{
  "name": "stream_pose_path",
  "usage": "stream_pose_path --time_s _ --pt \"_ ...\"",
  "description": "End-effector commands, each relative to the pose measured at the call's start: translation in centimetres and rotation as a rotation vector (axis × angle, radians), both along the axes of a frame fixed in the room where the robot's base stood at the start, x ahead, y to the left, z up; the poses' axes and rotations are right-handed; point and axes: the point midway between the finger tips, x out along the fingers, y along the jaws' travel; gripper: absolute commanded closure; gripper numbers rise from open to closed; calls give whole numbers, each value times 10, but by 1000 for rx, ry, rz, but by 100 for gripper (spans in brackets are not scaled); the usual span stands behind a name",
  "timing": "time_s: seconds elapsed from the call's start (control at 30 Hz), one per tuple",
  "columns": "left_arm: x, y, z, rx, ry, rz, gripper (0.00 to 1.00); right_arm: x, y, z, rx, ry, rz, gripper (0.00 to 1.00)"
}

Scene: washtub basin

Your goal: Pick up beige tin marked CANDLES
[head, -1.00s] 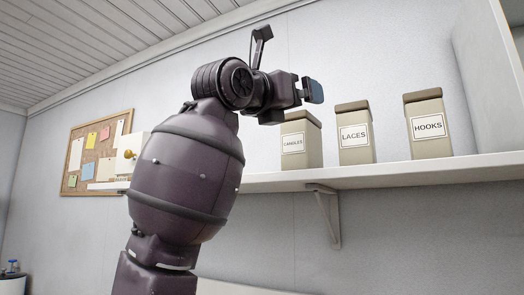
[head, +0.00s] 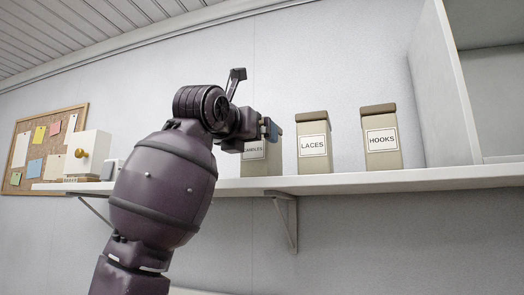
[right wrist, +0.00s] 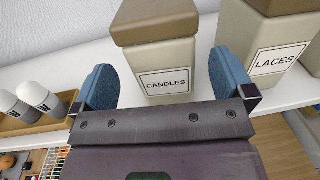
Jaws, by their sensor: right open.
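The beige tin marked CANDLES (head: 261,168) stands upright on the white wall shelf (head: 350,182). My right gripper (head: 268,130) overlaps its upper part in the head view and hides its lid there. In the right wrist view the same tin (right wrist: 165,60) shows its brown lid and label, between and beyond the blue fingertips. My right gripper (right wrist: 165,82) is open, one finger on each side of the tin's front. I cannot tell whether either finger touches it. My left gripper is out of view.
The LACES tin (head: 313,150) stands close to the right, with the HOOKS tin (head: 381,145) beyond it. A shelf divider (head: 443,90) rises further right. Left on the shelf is a white box with a knob (head: 88,152). Two white-and-grey shakers (right wrist: 33,100) sit in a wooden tray.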

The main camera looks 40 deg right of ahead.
Motion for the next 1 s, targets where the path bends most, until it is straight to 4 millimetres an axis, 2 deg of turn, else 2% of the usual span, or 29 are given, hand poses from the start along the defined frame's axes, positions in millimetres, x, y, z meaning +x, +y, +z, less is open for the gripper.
stream_pose_path --time_s 0.3,0.57,0.67,1.0 --pt "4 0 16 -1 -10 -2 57 14 -38 1 1 0 -3 0" --pt "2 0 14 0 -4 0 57 16 -43 0 0 -1 -1 0" --pt "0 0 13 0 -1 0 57 16 -43 0 0 -1 -1 12" --pt "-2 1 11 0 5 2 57 16 -42 0 0 -1 -1 63"
